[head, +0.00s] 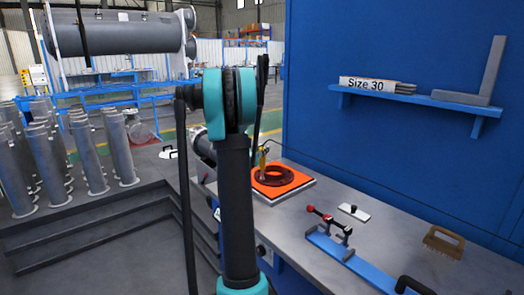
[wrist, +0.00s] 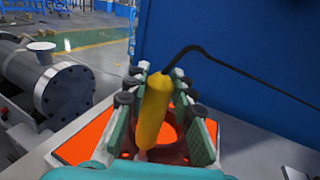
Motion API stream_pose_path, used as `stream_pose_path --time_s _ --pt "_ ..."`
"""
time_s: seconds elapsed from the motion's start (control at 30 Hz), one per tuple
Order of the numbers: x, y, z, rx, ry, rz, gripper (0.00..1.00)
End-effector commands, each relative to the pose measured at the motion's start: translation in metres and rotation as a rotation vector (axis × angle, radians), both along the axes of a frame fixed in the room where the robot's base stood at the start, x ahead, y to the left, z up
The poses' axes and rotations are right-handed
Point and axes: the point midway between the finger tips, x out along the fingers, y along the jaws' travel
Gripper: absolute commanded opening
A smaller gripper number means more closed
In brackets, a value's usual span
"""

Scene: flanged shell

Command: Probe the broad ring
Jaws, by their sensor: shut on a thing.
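The broad ring (head: 273,183) is dark red and lies flat on an orange square pad (head: 301,179) on the workbench; orange shows through its hole. In the wrist view the pad (wrist: 85,146) shows low on the left, and the ring is largely hidden by my fingers. My gripper (wrist: 160,80) is shut on a yellow probe (wrist: 154,108) with a black cable. The probe (head: 263,159) is over the left part of the ring in the head view, tip down. I cannot tell whether the tip touches the ring.
A blue fixture (head: 340,256) with clamps, a small white plate (head: 354,212) and a brush (head: 444,242) lie on the bench at right. A blue wall with a shelf (head: 430,101) stands behind. A flanged shell (wrist: 60,88) is left of the pad.

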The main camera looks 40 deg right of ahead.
Motion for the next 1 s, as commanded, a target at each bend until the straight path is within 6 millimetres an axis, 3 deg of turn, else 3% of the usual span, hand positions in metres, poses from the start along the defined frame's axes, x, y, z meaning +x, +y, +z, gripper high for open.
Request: stream_pose_path --time_s 1.0 --pt "0.0 0.0 0.065 0.0 0.0 0.0 0.0"
